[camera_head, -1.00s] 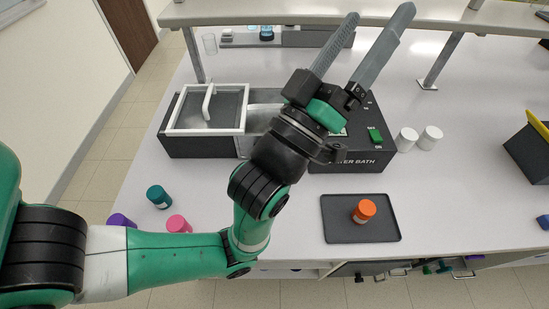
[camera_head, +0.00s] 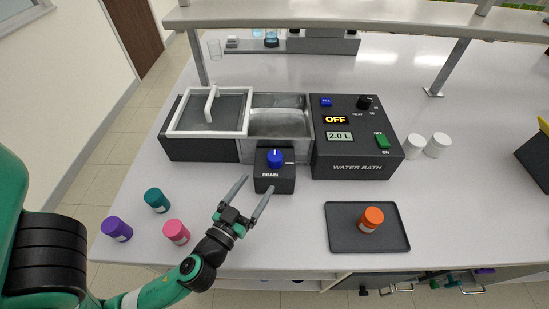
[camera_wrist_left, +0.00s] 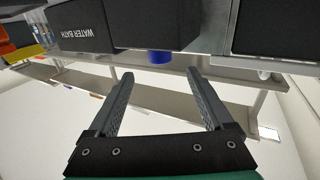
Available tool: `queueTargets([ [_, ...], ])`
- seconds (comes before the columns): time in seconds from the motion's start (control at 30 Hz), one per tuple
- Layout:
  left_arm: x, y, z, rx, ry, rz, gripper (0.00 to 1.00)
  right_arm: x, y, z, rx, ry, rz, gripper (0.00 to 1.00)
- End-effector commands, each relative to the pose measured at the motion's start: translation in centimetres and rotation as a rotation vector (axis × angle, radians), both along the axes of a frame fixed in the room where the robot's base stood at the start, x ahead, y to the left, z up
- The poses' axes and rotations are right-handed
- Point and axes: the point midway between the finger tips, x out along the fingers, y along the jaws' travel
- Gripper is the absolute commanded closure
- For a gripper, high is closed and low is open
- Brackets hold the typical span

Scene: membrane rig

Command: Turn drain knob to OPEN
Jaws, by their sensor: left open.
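The blue drain knob (camera_head: 275,159) sits on top of a small black box (camera_head: 275,184) marked DRAIN, in front of the water bath (camera_head: 357,155). A small light mark shows at the knob's far side, and a small label is to its right. The knob also shows as a blue shape in the left wrist view (camera_wrist_left: 160,57), ahead of and between the fingers. My left gripper (camera_head: 258,184) is open and empty, low in front of the drain box, with its fingers pointing toward it. Whether a finger touches the box is unclear. My right gripper is not in view.
The bath display reads OFF and 2.0 L. Bench between is clear.

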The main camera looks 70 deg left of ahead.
Motion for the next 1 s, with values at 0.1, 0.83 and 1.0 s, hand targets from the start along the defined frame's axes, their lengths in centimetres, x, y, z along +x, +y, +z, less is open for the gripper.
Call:
queueTargets([
  [0.1, 1.1, 1.1, 0.4, -0.001, -0.002, 0.006, 0.15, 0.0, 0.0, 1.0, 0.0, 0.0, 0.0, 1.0],
  [0.83, 8.6, 7.2, 0.1, -0.001, -0.002, -0.001, 0.15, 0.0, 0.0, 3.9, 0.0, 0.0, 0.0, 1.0],
  [1.0, 8.6, 7.2, 0.1, -0.001, -0.002, -0.001, 0.31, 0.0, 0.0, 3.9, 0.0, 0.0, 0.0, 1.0],
])
